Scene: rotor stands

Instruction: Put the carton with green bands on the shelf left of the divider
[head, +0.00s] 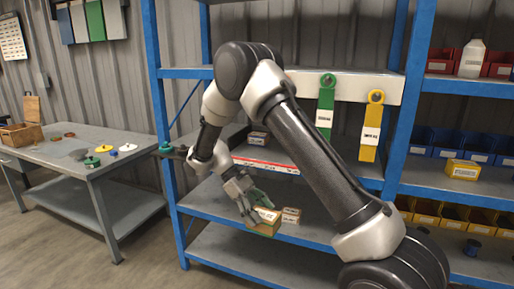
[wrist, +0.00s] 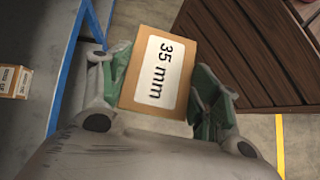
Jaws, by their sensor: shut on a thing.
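My gripper (head: 257,209) is shut on a brown carton (head: 264,222), in front of the rack's lower shelf (head: 220,199). In the wrist view my gripper (wrist: 160,90) has green pads on both sides of the carton (wrist: 163,72). Its face has a white label reading "35 mm". I cannot make out green bands on it, as the fingers cover its sides. Another small carton (head: 291,215) stands on the lower shelf, right of the held one; a carton also shows at the left of the wrist view (wrist: 14,81). I cannot make out a divider; my arm hides part of the rack.
Blue rack posts (head: 160,110) stand left of my gripper. Green (head: 326,105) and yellow (head: 371,125) tags hang from a white beam. A workbench (head: 95,160) stands left. The wrist view shows dark wooden slats (wrist: 255,50) at right.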

